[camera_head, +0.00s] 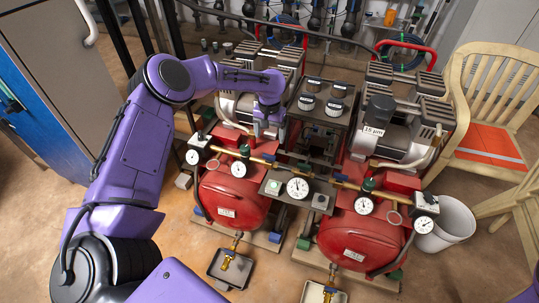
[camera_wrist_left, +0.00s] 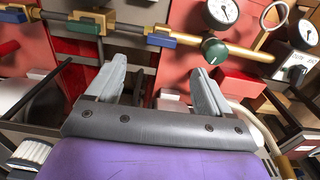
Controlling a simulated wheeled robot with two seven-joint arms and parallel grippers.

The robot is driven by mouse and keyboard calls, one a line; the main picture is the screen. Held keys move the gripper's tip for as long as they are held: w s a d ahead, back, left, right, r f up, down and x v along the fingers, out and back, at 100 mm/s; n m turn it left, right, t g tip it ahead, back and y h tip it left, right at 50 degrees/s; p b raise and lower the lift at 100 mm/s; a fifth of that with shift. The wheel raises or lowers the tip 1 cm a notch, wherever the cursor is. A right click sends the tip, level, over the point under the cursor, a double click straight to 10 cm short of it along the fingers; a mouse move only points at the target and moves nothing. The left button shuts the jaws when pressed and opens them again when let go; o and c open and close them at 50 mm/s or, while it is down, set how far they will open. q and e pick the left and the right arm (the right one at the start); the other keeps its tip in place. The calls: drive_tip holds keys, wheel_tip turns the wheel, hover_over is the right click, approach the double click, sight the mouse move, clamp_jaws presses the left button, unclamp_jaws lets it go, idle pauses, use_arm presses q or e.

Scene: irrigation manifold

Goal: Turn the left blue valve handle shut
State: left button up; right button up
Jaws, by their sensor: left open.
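The left blue valve handle (camera_wrist_left: 175,41) lies along the brass manifold pipe (camera_wrist_left: 140,33) in the left wrist view, beside a green round knob (camera_wrist_left: 214,51). In the head view the handle is small, close to my left gripper (camera_head: 268,137). In the wrist view my left gripper (camera_wrist_left: 160,70) is open, with nothing between its fingers. The handle lies beyond the fingertips, with a visible gap. Another blue handle (camera_wrist_left: 14,14) shows at the picture's left edge, and a green handle (camera_wrist_left: 86,27) sits between the two. My right gripper is not in view.
Red tanks (camera_head: 233,195) and compressor motors stand around the manifold. Pressure gauges (camera_head: 297,186) crowd the front. Drip trays (camera_head: 229,268) lie on the floor. A white bucket (camera_head: 448,222) and a wooden chair (camera_head: 492,110) are at the right. Open floor lies in front.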

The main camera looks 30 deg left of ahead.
sight(269, 156)
use_arm(q)
wheel_tip(269, 156, down, 10)
drive_tip(key=shift+a+f+b, duration=0.1)
drive_tip(key=shift+f+b, duration=0.05)
drive_tip(key=shift+b, duration=0.3)
drive_tip(key=c, duration=1)
